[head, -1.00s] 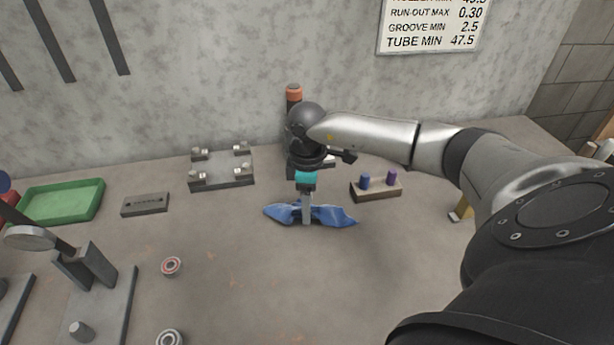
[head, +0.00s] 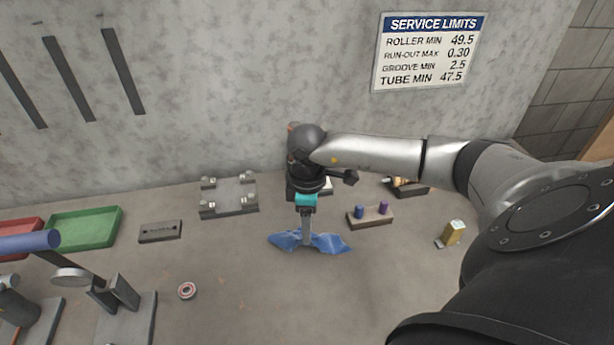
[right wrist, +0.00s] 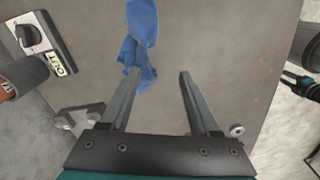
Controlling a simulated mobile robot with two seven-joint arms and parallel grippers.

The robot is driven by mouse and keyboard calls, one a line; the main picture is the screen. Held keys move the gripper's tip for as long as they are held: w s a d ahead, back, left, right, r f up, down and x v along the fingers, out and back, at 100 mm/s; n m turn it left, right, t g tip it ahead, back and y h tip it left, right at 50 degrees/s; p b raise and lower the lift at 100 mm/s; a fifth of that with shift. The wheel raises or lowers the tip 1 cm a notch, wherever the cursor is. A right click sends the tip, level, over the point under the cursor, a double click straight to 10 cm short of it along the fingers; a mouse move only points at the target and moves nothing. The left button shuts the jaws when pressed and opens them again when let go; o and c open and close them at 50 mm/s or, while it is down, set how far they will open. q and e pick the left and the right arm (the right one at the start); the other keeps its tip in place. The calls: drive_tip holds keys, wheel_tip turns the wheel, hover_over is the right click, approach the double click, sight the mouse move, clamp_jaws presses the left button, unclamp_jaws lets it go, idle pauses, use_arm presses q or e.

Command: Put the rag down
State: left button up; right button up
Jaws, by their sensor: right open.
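The blue rag (head: 328,243) lies crumpled on the grey bench top in the head view, spread to both sides of my right gripper. My right gripper (head: 306,241) points down over the middle of the rag. In the right wrist view its two fingers (right wrist: 156,73) are apart, and the rag (right wrist: 140,40) lies by the left fingertip, partly hidden behind it. I cannot tell whether that finger touches the cloth.
A wooden block with blue and purple pegs (head: 371,218) stands right of the rag. A metal fixture plate (head: 228,198), grey block (head: 160,231) and green tray (head: 86,229) are to the left. A bearing ring (head: 187,291) lies front left. Bench front centre is clear.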

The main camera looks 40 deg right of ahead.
drive_tip(key=shift+s+a+r, duration=0.1)
drive_tip(key=shift+s+r, duration=0.05)
drive_tip(key=shift+r, duration=0.25)
drive_tip(key=shift+f, duration=0.15)
drive_tip(key=shift+c, duration=1.2)
drive_tip(key=shift+w+a+f, duration=0.1)
drive_tip(key=shift+w, duration=0.2)
drive_tip(key=shift+c, duration=0.7)
drive_tip(key=shift+w+a+f, duration=0.2)
drive_tip(key=shift+w+f, duration=0.15)
drive_tip(key=shift+w, duration=0.2)
drive_tip(key=shift+w+a+f, duration=0.2)
drive_tip(key=shift+w+f, duration=0.1)
drive_tip(key=shift+w, duration=0.25)
drive_tip(key=c, duration=0.4)
drive_tip(key=shift+s+f, duration=0.1)
drive_tip(key=shift+f, duration=0.65)
drive_tip(key=shift+c, duration=1)
drive_tip(key=shift+f, duration=0.6)
clamp_jaws()
use_arm(q)
drive_tip(key=shift+r, duration=0.4)
